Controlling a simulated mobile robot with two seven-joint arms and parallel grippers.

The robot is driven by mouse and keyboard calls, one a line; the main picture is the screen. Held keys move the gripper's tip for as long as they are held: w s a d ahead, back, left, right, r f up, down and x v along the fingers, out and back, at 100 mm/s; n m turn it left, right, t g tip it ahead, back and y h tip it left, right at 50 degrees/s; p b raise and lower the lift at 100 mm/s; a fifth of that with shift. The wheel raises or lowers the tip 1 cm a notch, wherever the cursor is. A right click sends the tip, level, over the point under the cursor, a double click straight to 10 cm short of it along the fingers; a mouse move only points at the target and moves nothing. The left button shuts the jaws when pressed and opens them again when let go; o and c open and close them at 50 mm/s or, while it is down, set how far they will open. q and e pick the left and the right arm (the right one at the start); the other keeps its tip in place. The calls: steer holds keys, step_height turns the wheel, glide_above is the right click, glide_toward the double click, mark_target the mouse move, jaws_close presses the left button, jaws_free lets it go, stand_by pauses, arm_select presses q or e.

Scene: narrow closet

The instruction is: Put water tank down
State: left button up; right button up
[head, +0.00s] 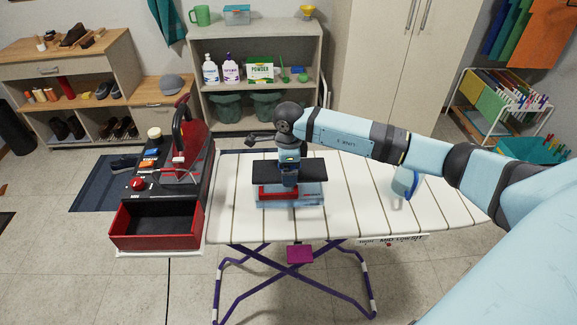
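The water tank (305,199), a translucent blue box with a red upper part, is over the slatted white ironing board (345,215), near its left end. My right arm comes in from the right, and its gripper (289,184) points down right over the tank. The wide black hand covers part of the tank's top and hides the fingertips, so I cannot see whether they grip it. I cannot tell whether the tank's underside touches the board. My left gripper is not in view.
A red and black steam station (178,160) with an empty red-walled bay (155,243) stands left of the board. A blue iron-like object (405,184) is at the board's right, partly behind my arm. Shelves (257,47) stand behind. The board's middle front is clear.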

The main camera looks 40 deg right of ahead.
steer(key=shift+f, duration=0.2)
steer(key=o, duration=1.4)
